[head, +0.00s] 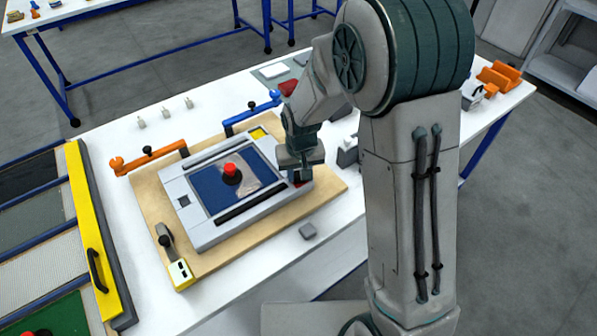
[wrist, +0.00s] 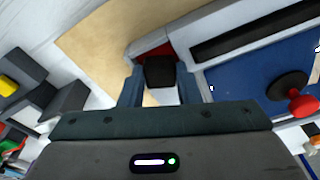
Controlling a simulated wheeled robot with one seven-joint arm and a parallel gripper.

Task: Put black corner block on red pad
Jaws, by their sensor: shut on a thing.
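My gripper (wrist: 160,84) is shut on the black corner block (wrist: 161,71), with one finger on each side of it. The red pad (wrist: 155,50) shows just beyond the block in the wrist view, at the corner of the grey frame. In the head view my gripper (head: 300,176) is low over the frame's right corner, and a bit of the red pad (head: 301,183) shows beneath it. The block hides part of the pad; I cannot tell whether the two touch.
The grey frame (head: 204,240) with a blue panel and a red knob (head: 231,169) lies on a wooden board (head: 325,194). Orange (head: 150,159) and blue (head: 250,117) clamps stand behind it. Grey blocks (wrist: 68,100) stand at left in the wrist view.

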